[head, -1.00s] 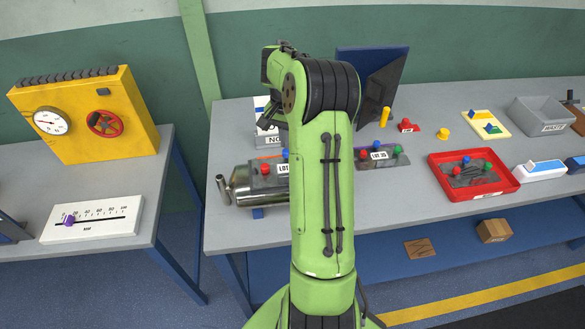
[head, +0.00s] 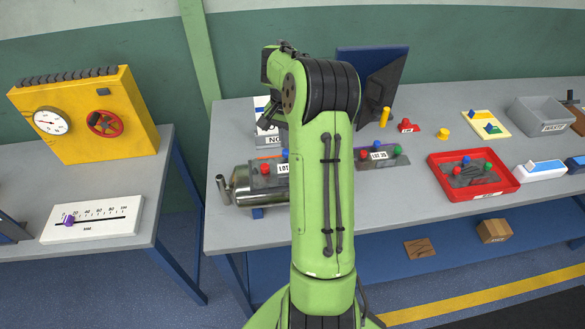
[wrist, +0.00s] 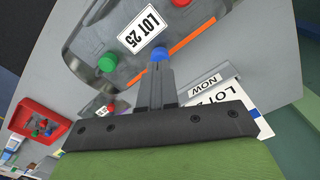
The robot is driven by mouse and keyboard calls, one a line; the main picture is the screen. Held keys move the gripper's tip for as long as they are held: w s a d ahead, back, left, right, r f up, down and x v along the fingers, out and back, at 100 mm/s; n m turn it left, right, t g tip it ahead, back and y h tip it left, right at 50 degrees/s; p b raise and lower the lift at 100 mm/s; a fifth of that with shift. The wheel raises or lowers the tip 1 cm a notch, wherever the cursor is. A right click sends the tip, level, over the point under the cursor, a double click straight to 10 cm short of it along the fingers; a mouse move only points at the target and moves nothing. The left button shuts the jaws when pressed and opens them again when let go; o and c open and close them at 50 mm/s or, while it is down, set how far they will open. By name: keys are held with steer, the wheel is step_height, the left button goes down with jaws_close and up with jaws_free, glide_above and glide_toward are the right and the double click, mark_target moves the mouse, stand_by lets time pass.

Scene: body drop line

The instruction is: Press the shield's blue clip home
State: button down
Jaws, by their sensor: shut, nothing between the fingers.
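The shield (wrist: 190,40) is a grey plate with a LOT 25 label, and it fills the top of the wrist view. Its blue clip (wrist: 161,53) shows right at the tips of my gripper (wrist: 157,70), which is shut and empty. I cannot tell whether the tips touch the clip. A green clip (wrist: 107,62) and a red clip (wrist: 181,2) are also on the shield. In the head view the shield (head: 262,181) lies over a silver canister-like part (head: 241,187), with its blue clip (head: 285,154) just left of my arm. My arm hides part of the shield there.
A second labelled plate (head: 378,160) with coloured clips lies right of my arm. A red tray (head: 436,178) with another plate stands farther right. A NOW sign (wrist: 212,91) stands close beside my gripper. A blue panel (head: 375,75) stands behind.

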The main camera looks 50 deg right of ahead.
steer(key=shift+f, duration=0.1)
steer(key=shift+f+b, duration=0.35)
steer(key=shift+f+b, duration=0.5)
steer(key=shift+f, duration=0.25)
steer(key=c, duration=1.8)
jaws_free()
steer(key=o, duration=0.6)
steer(key=shift+o, duration=0.2)
